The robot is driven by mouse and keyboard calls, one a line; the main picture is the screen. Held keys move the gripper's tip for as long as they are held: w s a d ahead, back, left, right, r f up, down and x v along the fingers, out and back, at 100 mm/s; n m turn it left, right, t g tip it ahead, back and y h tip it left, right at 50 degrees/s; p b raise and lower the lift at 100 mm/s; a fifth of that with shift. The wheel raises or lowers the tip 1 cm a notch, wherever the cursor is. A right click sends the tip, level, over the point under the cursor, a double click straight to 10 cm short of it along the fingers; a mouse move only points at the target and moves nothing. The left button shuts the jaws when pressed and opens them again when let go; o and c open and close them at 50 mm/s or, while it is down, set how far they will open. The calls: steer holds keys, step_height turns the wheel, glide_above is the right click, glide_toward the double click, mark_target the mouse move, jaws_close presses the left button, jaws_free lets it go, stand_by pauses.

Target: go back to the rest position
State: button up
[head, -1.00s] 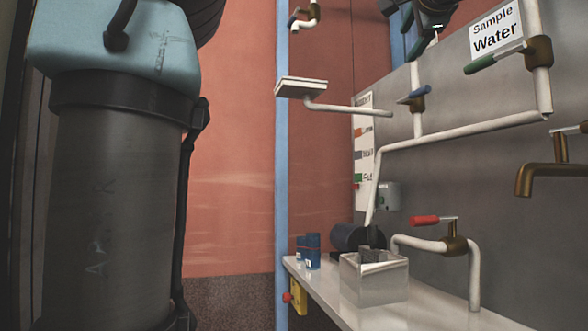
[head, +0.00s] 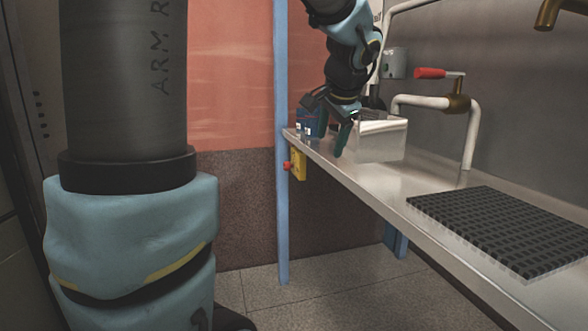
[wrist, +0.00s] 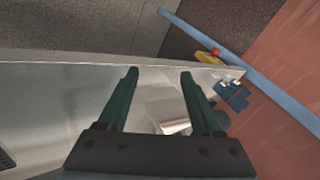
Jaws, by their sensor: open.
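My gripper (head: 341,128) is low over the far part of the steel bench (head: 400,210), in front of the shiny metal box (head: 381,139). In the wrist view my gripper (wrist: 160,72) has its two green fingers apart, with nothing between the tips. The metal box (wrist: 168,110) shows there between and beyond the fingers. My arm reaches down from the top of the head view.
Blue containers (head: 310,122) stand at the bench's far end, near a yellow box with a red button (head: 296,164). A black grid mat (head: 505,230) lies on the near bench. Floor at the left of the bench is clear.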

steer(key=s+a+f+n+g+b, duration=0.1)
steer(key=s+a+f+n+g, duration=0.15)
steer(key=s+a+f, duration=0.4)
steer(key=s+a+f+n+g+h+b, duration=0.1)
steer(key=s+a+f+n, duration=0.25)
steer(key=f, duration=0.65)
steer(key=s+a+f+n+g+b, duration=0.2)
steer(key=s+a+f+n, duration=0.25)
steer(key=f, duration=0.35)
step_height(320, 180, up, 25)
steer(key=p, duration=2.5)
steer(key=shift+w+a+p, duration=0.15)
steer(key=shift+w+p, duration=0.05)
steer(key=shift+p, duration=0.1)
